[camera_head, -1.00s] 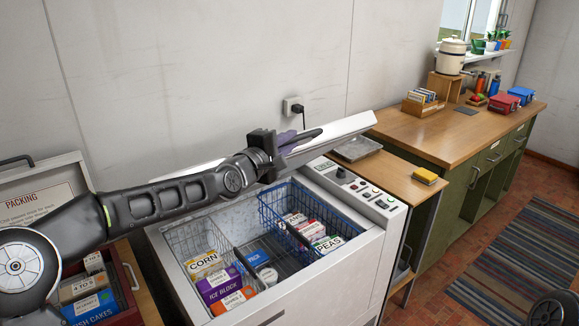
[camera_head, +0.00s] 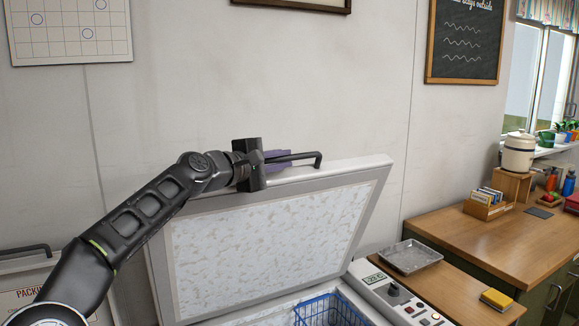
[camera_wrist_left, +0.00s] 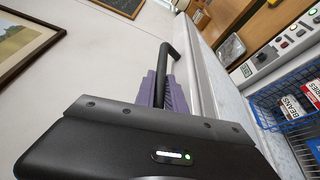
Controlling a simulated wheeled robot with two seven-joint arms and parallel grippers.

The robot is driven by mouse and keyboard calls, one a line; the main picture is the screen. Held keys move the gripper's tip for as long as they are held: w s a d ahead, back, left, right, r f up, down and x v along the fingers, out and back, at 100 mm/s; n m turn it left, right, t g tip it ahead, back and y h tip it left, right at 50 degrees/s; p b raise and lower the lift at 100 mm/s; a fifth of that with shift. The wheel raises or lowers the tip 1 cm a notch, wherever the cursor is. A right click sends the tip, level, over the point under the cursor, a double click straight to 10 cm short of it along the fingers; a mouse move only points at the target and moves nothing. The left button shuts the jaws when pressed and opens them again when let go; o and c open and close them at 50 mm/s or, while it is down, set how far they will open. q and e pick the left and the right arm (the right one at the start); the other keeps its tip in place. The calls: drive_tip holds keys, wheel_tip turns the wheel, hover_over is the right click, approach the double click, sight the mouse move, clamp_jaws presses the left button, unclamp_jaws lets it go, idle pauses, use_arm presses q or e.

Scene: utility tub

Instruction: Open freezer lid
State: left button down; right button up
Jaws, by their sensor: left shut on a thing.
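The freezer lid (camera_head: 270,240) stands raised in the head view, its frosty white inner face toward me. A black bar handle (camera_head: 300,157) runs along its upper edge. My left gripper (camera_head: 278,158) is shut on this handle, with its purple finger pads around the bar. In the left wrist view the handle (camera_wrist_left: 168,58) passes between the purple pads (camera_wrist_left: 160,92), and the lid's edge (camera_wrist_left: 200,75) runs beside it. The freezer's opening shows below the lid, with a blue wire basket (camera_head: 330,312) inside. My right gripper is not in view.
A control panel (camera_head: 395,297) is on the freezer's right rim. A metal tray (camera_head: 410,257) and a yellow sponge (camera_head: 497,300) lie on the side counter. The wall is close behind the lid.

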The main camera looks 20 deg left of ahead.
use_arm(q)
drive_tip(key=c, duration=1.4)
unclamp_jaws()
drive_tip(key=shift+s+a+f+b, duration=0.1)
drive_tip(key=shift+s+a+b, duration=0.05)
drive_tip(key=shift+s+b, duration=0.15)
drive_tip(key=b+v, duration=0.5)
drive_tip(key=v, duration=0.1)
drive_tip(key=shift+s+a+b, duration=0.1)
drive_tip(key=shift+s+b, duration=0.15)
drive_tip(key=shift+b, duration=0.1)
drive_tip(key=shift+s, duration=0.3)
